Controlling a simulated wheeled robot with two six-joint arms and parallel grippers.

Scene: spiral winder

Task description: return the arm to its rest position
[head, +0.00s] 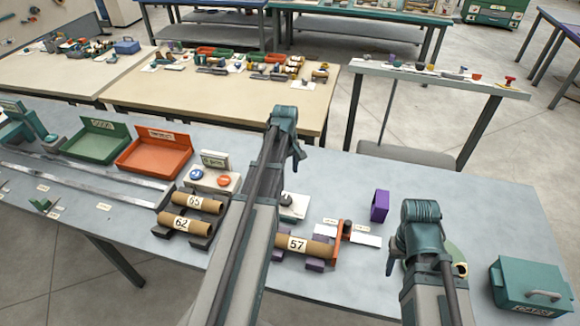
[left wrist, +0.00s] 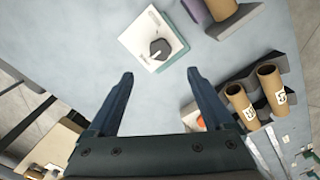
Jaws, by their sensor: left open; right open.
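My left gripper (head: 292,150) is raised above the grey workbench (head: 345,190), its arm reaching up the middle of the head view. In the left wrist view its two fingers (left wrist: 158,78) are wide apart with nothing between them. A white box with a black knob (left wrist: 157,42) lies beyond the fingertips. My right gripper (head: 394,262) hangs over the right part of the bench, next to a green round thing that its arm partly hides. Its fingers are small in the head view, and I see nothing held in them.
Cardboard tubes 65 (head: 199,203) and 62 (head: 187,224) rest in dark cradles; tube 57 (head: 305,244) lies on purple supports. A green tray (head: 95,141), an orange tray (head: 153,152), a purple block (head: 380,206) and a teal case (head: 530,286) stand on the bench.

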